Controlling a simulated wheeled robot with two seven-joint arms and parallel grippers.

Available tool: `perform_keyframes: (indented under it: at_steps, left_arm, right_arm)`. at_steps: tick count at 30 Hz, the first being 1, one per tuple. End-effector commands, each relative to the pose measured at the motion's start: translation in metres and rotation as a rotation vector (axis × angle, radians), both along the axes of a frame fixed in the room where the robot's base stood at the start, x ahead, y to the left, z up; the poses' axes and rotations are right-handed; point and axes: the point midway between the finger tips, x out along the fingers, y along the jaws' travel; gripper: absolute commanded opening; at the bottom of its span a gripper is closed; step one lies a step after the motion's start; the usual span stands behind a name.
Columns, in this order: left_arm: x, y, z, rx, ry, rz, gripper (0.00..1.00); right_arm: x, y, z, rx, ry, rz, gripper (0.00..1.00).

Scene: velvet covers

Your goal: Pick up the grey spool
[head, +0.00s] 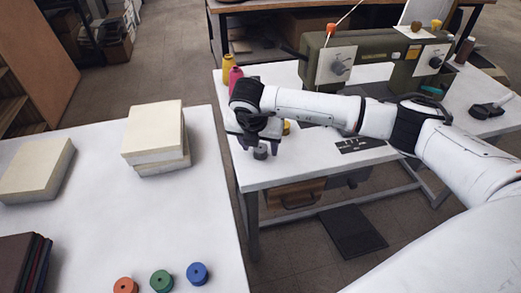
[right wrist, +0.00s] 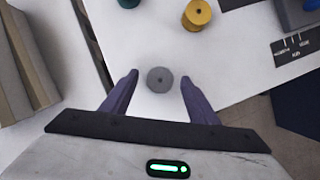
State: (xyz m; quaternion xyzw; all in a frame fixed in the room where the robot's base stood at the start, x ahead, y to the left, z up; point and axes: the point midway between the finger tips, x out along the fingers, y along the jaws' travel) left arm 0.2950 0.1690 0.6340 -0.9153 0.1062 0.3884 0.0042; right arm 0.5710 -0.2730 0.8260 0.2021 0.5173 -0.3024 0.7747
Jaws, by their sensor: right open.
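The grey spool (right wrist: 160,80) stands upright on the white sewing table, with its round top and centre hole showing in the right wrist view. It also shows in the head view (head: 260,152), just below my right gripper. My right gripper (right wrist: 159,80) is open, with one purple finger on each side of the spool and a visible gap to it on both sides. In the head view the right gripper (head: 259,150) points down over the table's left end. My left gripper is not in view.
A yellow spool (right wrist: 197,14) stands beyond the grey one. Pink thread (head: 235,78) and a green sewing machine (head: 380,62) stand farther back. A nearer table holds cream stacks (head: 152,132) and orange, green (head: 161,280) and blue spools. A gap separates the tables.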

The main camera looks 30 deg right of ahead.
Motion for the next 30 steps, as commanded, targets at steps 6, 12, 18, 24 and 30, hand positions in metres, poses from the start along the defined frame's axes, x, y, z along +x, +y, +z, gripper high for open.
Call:
perform_keyframes:
  at_steps: [6, 12, 18, 24, 30]
  left_arm:
    - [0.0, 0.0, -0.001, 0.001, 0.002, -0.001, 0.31]
    - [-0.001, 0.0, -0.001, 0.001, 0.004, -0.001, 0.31]
    - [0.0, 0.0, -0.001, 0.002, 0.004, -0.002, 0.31]
    - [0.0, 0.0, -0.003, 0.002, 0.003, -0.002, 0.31]
    - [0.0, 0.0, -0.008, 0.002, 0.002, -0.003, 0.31]
  right_arm:
    - [0.0, 0.0, 0.0, 0.0, 0.0, 0.0, 0.44]
    - [0.0, 0.0, 0.0, 0.0, 0.0, 0.0, 0.11]
    - [0.0, 0.0, 0.001, 0.0, 0.0, 0.0, 0.11]
    - [0.001, 0.0, 0.017, 0.002, -0.003, -0.001, 0.11]
    - [0.001, 0.0, 0.058, 0.002, -0.004, 0.001, 0.11]
